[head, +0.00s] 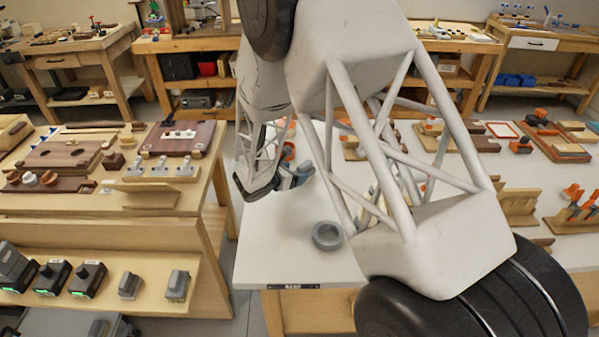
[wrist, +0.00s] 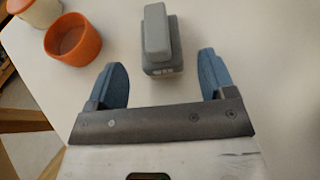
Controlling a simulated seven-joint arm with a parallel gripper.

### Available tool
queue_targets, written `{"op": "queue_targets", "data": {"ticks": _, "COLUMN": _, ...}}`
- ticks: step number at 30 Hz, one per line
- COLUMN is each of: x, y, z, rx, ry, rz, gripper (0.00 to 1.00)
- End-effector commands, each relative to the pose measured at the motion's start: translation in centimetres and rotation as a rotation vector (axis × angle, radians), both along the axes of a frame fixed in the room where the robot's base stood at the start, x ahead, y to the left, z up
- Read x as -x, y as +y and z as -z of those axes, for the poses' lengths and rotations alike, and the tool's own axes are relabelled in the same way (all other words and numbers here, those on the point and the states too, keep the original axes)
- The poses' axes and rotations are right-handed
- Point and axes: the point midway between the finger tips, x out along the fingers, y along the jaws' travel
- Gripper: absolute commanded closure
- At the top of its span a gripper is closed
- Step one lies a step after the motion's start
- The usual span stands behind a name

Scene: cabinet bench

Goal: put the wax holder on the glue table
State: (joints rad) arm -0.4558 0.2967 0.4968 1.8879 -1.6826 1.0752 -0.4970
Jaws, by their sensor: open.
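My gripper (wrist: 165,80) is open and empty, its two blue fingers spread low over a white tabletop. In the wrist view a grey block with a narrower raised top (wrist: 160,40) stands just beyond the fingertips, roughly centred between them. An orange cup (wrist: 74,40) stands to the left, outside the left finger. In the head view my gripper (head: 299,176) is over the white table (head: 285,245), and my arm hides much of that table. I cannot tell for certain which thing is the wax holder. The small label on the table's front edge is unreadable.
A grey ring-shaped dish (head: 328,236) sits near the white table's front. A white container with an orange rim (wrist: 40,12) stands beside the orange cup. A wooden bench (head: 150,195) with several tools is left; orange clamps (head: 578,195) lie right. The table's front left is clear.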

Motion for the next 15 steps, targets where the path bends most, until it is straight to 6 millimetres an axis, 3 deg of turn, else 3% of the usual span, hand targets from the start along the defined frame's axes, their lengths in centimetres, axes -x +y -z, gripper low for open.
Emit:
{"op": "queue_targets", "data": {"ticks": 9, "x": 3.1, "y": 3.2, "z": -1.8, "rx": 0.0, "ry": 0.0, "rz": -0.002, "gripper": 0.24}}
{"op": "queue_targets", "data": {"ticks": 15, "x": 4.2, "y": 4.3, "z": -2.5, "rx": 0.0, "ry": 0.0, "rz": -0.001, "gripper": 0.24}}
